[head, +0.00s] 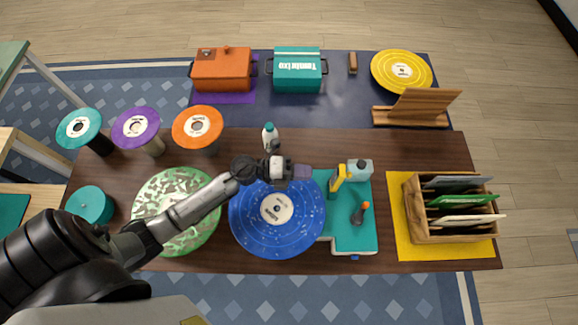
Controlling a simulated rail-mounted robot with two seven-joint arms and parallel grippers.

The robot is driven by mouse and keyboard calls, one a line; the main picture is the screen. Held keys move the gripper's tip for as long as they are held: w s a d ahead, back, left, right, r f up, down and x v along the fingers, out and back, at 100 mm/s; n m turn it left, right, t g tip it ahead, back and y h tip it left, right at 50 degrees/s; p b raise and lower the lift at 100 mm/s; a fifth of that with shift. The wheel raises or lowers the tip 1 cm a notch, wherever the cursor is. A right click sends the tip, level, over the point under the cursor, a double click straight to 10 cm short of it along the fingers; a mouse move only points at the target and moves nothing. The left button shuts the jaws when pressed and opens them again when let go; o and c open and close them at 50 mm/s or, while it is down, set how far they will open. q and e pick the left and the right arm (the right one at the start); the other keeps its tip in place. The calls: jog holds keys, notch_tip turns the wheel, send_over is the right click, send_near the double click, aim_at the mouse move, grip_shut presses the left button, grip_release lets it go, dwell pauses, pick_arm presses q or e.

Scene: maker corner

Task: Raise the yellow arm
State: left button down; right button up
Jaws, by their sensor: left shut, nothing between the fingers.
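The yellow arm (338,179) is a short yellow piece on the teal base (350,236) of a record-player-like device, right of the blue speckled disc (262,236). It is too small to tell exactly how far it is tilted. A grey lever with an orange tip (362,210) and a pale teal block (360,168) are beside it on the base. My left gripper (303,172) is shut and empty, above the far edge of the blue disc and left of the yellow arm, apart from it. My right gripper is not in view.
A green patterned disc (168,228) lies at left. Purple (122,137), orange (184,136) and teal (68,138) discs stand behind it. A small white-teal bottle (269,140) is just behind my gripper. A wooden file rack (425,226) stands on a yellow mat at right.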

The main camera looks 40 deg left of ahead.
aim_at(335, 174)
pick_arm(q)
jog(key=shift+p+x, duration=0.35)
jog(key=shift+x, duration=2.75)
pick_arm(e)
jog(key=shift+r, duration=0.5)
